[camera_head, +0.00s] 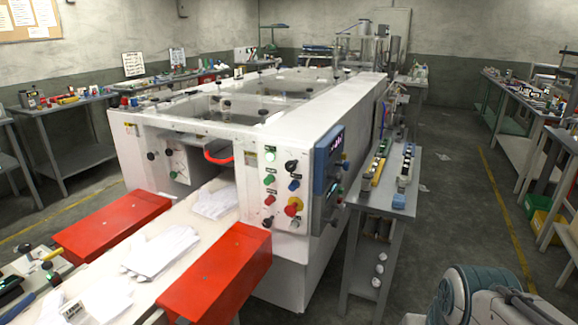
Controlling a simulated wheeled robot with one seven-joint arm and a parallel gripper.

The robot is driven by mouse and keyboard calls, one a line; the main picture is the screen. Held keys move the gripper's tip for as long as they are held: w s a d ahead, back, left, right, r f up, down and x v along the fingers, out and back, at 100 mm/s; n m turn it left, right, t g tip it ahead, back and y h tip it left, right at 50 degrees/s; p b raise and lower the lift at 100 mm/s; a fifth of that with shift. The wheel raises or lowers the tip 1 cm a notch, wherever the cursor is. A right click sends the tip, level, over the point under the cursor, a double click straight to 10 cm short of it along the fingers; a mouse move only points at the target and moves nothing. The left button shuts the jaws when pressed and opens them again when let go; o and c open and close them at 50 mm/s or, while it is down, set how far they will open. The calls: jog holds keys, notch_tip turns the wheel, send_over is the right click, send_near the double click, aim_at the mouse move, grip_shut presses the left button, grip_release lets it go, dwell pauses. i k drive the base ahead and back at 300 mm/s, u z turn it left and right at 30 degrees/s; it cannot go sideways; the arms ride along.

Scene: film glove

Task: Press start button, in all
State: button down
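A white machine (185,117) stands in the middle, with a control panel (281,222) on its front face. A pale green button (270,156) is at the panel's top left, and a darker green button (269,180) is below it. The labels are too small to read, so I cannot tell which is the start button. The panel also has a red button (270,200), a blue button (293,185), black knobs (291,166) and a red mushroom button (292,208) on yellow. My gripper is not in view; only a teal and grey part of my arm shows at bottom right.
Red covers (215,276) flank a conveyor (181,215) carrying white gloves (160,249). A blue-framed screen (328,158) sits right of the panel. A narrow grey side table (372,196) with small items stands beside the machine. The floor (448,220) to the right is mostly clear.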

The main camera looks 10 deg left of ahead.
aim_at(267, 182)
jog(key=i, duration=1)
jog(key=u, duration=2.75)
jog(key=i, duration=0.85)
jog(key=z, duration=1.5)
